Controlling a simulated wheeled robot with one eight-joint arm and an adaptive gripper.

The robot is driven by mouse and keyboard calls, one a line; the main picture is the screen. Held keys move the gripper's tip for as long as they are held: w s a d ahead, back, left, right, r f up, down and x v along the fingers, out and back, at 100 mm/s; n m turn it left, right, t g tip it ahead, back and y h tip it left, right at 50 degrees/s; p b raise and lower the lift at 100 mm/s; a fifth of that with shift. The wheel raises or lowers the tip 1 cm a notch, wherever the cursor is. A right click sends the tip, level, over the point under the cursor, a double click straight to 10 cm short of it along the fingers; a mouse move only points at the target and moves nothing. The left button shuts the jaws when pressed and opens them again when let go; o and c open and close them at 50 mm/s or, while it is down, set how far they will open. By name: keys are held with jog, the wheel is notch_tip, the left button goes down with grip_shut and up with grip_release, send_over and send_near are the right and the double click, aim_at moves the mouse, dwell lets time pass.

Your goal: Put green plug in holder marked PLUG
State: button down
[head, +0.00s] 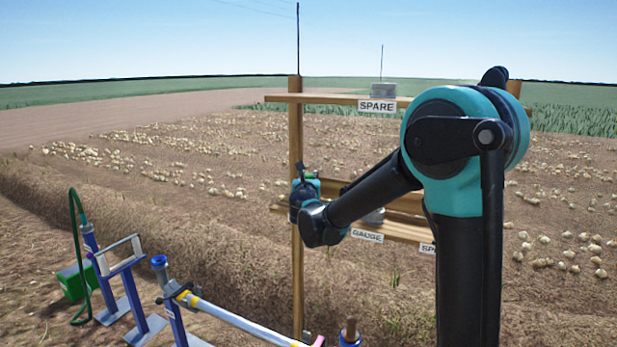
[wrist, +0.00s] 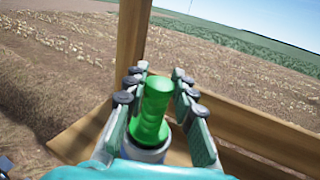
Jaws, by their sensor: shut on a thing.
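The green plug (wrist: 155,108) is between the fingers of my gripper (wrist: 155,80) in the wrist view. My gripper is shut on it. A blue-grey round part (wrist: 147,152) shows at the lower end of the plug, and I cannot tell whether it belongs to my gripper or to something else. In the head view, my gripper (head: 305,185) is beside the wooden post, at the left end of the lower shelf (head: 405,230). Much of that shelf is hidden by my arm. No label reading PLUG is legible in either view.
A wooden post (head: 297,130) stands close to my gripper. The upper shelf (head: 335,99) bears a SPARE sign (head: 377,106); the lower one has a GAUGE sign (head: 367,235) and a partly hidden sign. Blue stands (head: 105,275) and a white pole (head: 240,320) are at lower left.

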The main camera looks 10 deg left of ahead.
jog(key=c, duration=1.3)
grip_release()
jog(key=shift+o, duration=0.2)
jog(key=shift+r, duration=0.1)
jog(key=s, duration=1.2)
jog(key=shift+d, duration=0.25)
